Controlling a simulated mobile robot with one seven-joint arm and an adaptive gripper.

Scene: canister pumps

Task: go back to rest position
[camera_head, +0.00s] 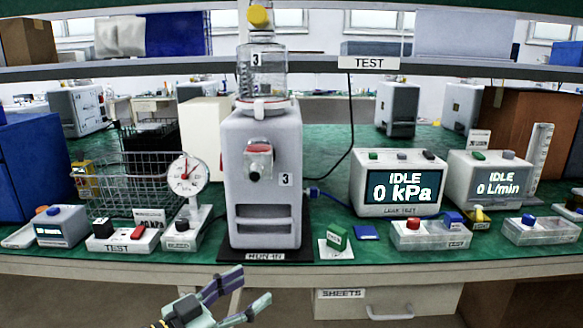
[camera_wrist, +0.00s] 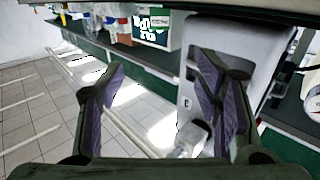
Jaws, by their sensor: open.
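My gripper (camera_head: 236,296) is low in the head view, in front of the bench's front edge and below the bench top. Its fingers are spread and nothing is between them. In the wrist view the open fingers (camera_wrist: 160,105) frame the floor and a grey-white machine with a label, seen tilted. The grey pump unit (camera_head: 262,190) marked 3 stands upright on the bench just behind my gripper, with a clear canister (camera_head: 262,75) with a yellow cap on top. I cannot tell the exact gap between gripper and bench edge.
A wire basket (camera_head: 130,190), a dial gauge (camera_head: 186,174) and small switch boxes stand left of the pump. Right are two IDLE displays (camera_head: 400,188) and clear trays (camera_head: 430,234). A shelf (camera_head: 200,67) crosses above. A drawer (camera_head: 388,303) is under the bench.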

